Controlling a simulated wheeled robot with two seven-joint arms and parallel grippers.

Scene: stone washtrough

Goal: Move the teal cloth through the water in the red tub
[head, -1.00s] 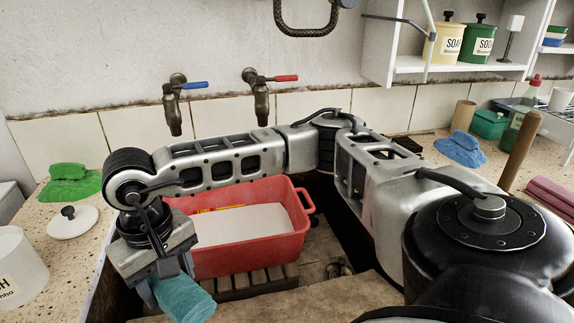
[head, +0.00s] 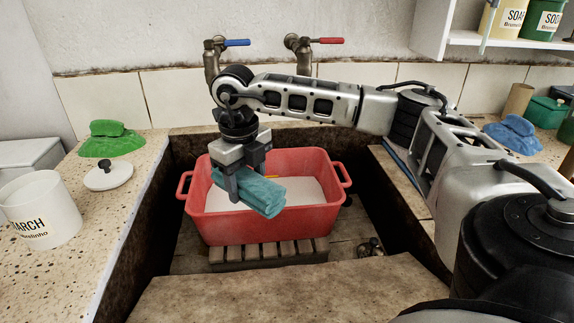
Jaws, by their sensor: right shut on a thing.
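The teal cloth (head: 252,194) is a folded bundle held in my right gripper (head: 238,186), which is shut on it. The cloth hangs over the left part of the red tub (head: 265,228), in front of the pale water surface (head: 305,190). I cannot tell whether its lower end touches the water or the rim. The red tub has a handle on each side and stands on a slatted wooden rack (head: 270,252) in the stone trough. Something yellow shows at the far inside of the tub, partly hidden by the gripper. My left gripper is not in view.
Two taps, one blue-handled (head: 236,42) and one red-handled (head: 330,41), stick out of the wall behind the tub. A green cloth (head: 112,142), a white lid (head: 108,178) and a starch tub (head: 42,212) are on the left counter. A blue cloth (head: 515,133) lies at right.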

